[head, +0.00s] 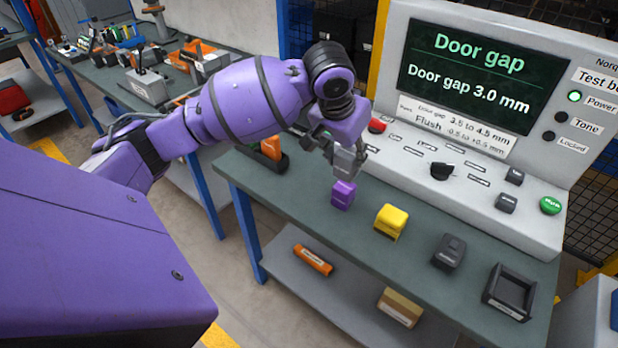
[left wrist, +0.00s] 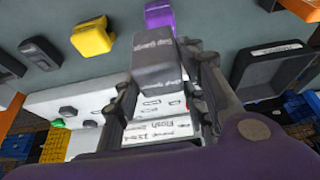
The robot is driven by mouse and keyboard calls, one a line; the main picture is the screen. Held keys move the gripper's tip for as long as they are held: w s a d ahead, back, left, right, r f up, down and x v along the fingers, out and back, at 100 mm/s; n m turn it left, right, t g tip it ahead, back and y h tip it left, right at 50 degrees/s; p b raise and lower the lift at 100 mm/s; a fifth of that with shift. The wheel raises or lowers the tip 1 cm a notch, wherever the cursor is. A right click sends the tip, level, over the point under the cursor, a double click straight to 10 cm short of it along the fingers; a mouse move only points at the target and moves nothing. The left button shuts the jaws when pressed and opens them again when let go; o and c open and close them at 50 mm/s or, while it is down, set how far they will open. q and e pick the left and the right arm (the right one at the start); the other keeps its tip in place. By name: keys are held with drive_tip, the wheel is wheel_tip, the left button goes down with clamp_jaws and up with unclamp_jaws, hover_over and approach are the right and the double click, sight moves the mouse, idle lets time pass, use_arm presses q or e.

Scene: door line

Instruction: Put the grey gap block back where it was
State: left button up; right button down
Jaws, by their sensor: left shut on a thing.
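The grey gap block (head: 345,161) is held between the fingers of my left gripper (head: 340,150). In the left wrist view the grey block (left wrist: 158,65) has lettering on its faces, too blurred to read fully. The gripper (left wrist: 165,90) is shut on it. A purple block (head: 343,195) stands on the bench just below the held block in the head view. It also shows past the block in the left wrist view (left wrist: 159,14). I cannot tell how high the grey block is above the bench. My right gripper is out of view.
A yellow block (head: 391,221), a dark grey block (head: 449,251) and an open black tray (head: 528,291) line the green bench (head: 300,196). A black holder with an orange piece (head: 271,148) is at left. The test console (head: 400,165) stands behind, its screen reading "Door gap 3.0 mm".

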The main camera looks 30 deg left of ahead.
use_arm(q)
drive_tip(key=shift+w+a+f+b, duration=0.1)
drive_tip(key=shift+w+a+f, duration=0.4)
drive_tip(key=shift+a+f, duration=1.65)
drive_tip(key=shift+w+a+f+b, duration=0.1)
drive_tip(key=shift+w+a+f, duration=0.45)
drive_tip(key=shift+a+f, duration=1.6)
drive_tip(key=shift+w+a+f+b, duration=0.1)
drive_tip(key=shift+w+a+f, duration=0.4)
drive_tip(key=shift+a+f, duration=1.65)
drive_tip(key=o, duration=1.4)
drive_tip(key=shift+f, duration=0.15)
drive_tip(key=shift+o, duration=0.2)
drive_tip(key=p+v, duration=0.1)
drive_tip(key=v, duration=1.1)
